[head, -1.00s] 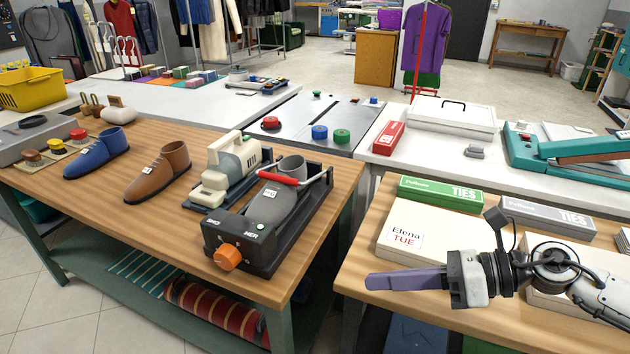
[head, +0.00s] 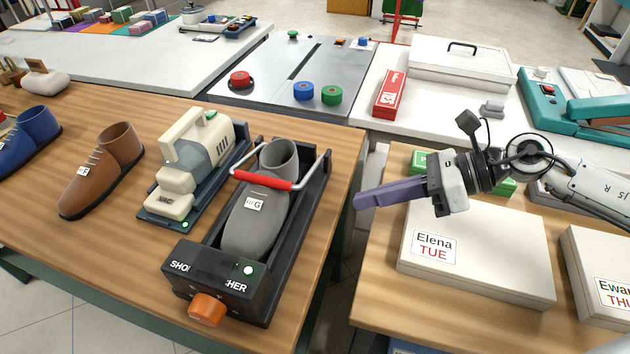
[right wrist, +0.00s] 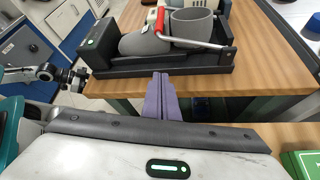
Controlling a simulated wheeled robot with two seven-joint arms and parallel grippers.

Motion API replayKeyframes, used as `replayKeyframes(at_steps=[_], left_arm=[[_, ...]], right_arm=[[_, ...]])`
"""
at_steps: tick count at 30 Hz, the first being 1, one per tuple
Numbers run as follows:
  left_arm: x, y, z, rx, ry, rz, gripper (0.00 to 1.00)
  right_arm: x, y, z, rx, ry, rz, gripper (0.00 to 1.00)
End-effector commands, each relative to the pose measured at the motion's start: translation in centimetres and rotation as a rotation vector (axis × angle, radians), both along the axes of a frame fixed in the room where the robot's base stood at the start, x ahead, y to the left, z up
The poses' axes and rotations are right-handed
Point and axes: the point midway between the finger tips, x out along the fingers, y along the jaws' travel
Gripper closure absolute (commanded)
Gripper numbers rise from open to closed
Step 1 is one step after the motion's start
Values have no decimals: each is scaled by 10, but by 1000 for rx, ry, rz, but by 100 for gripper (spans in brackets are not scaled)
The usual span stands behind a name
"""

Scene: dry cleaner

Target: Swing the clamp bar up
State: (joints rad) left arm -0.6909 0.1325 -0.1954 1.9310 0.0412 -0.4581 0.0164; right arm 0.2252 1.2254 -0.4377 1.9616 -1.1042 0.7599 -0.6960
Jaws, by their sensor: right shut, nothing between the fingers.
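The clamp bar (head: 262,180) is a steel loop with a red grip. It lies across the grey shoe (head: 252,222) in the black shoe stretcher (head: 205,265), which has an orange knob (head: 207,309) and a lit green button. The bar also shows in the right wrist view (right wrist: 161,20), with the stretcher beyond my fingers. My right gripper (head: 358,201) has purple fingers, shut and empty, to the right of the stretcher and apart from it. It also shows in the right wrist view (right wrist: 161,76). My left gripper is not in the head view.
A cream and grey machine (head: 190,165) stands close left of the stretcher. A brown shoe (head: 100,170) and a blue shoe (head: 28,140) stand further left. A white box (head: 480,250) labelled Elena lies on the right table below my right arm. A gap separates the tables.

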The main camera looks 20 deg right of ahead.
Motion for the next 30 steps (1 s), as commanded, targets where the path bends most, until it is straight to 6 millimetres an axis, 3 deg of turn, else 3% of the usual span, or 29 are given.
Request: replayKeyframes(at_steps=[8, 21, 24, 30], left_arm=[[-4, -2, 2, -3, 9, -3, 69], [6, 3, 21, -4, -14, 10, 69], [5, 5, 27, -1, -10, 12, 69], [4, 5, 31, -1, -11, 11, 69]], right_arm=[[6, 13, -5, 6, -2, -1, 100], [38, 85, -47, 5, 0, 1, 100], [44, 80, -26, 0, -4, 0, 100], [49, 80, -13, 1, -1, 0, 100]])
